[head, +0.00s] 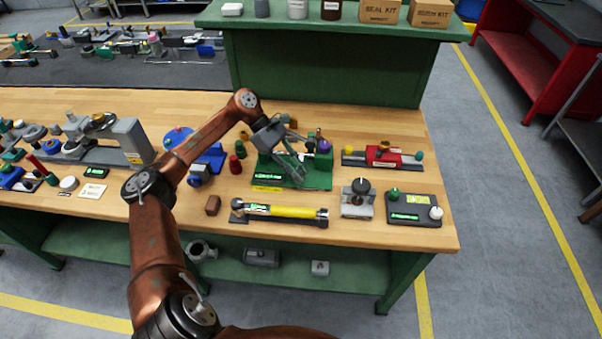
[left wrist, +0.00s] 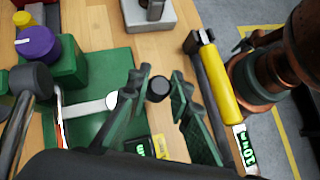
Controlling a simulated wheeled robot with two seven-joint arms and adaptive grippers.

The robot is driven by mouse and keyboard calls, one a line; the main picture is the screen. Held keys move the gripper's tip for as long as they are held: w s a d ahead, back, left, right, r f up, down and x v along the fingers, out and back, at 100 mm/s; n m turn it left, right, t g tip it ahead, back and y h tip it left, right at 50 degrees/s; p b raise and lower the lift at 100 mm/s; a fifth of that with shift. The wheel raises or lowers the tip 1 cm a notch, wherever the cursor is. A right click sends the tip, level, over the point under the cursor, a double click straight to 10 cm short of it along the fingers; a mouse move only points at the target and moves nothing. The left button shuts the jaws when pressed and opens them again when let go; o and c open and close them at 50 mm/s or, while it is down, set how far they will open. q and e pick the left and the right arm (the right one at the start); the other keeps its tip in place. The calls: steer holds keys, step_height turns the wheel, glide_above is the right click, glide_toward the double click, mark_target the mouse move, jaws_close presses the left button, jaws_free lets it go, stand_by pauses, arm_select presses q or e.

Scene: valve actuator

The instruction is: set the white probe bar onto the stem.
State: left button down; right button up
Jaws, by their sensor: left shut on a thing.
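My left gripper (head: 290,170) reaches down over the green valve board (head: 318,177). In the left wrist view, its fingers (left wrist: 160,92) stand on either side of a dark round knob (left wrist: 158,88). The white probe bar (left wrist: 90,107) lies in line with this knob, over the green board (left wrist: 85,80), and the left finger hides where they would join. The gripper seems to hold the bar by this end. I cannot pick out the stem clearly. The purple knob (head: 324,146) sits on the board's far right part. My right gripper is not seen.
A yellow cylinder tool (head: 292,212) lies in front of the board. A grey block with a black knob (head: 357,198) and a dark box (head: 414,209) stand to the right. A red fixture (head: 383,157) is behind them.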

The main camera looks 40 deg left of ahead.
arm_select(q)
steer(key=shift+a, duration=0.15)
steer(key=c, duration=1.9)
jaws_free()
steer(key=shift+c, duration=0.2)
steer(key=shift+o, duration=1)
steer(key=w+v, duration=0.1)
steer(key=v, duration=1.1)
steer(key=shift+s, duration=0.4)
steer(key=shift+r, duration=0.15)
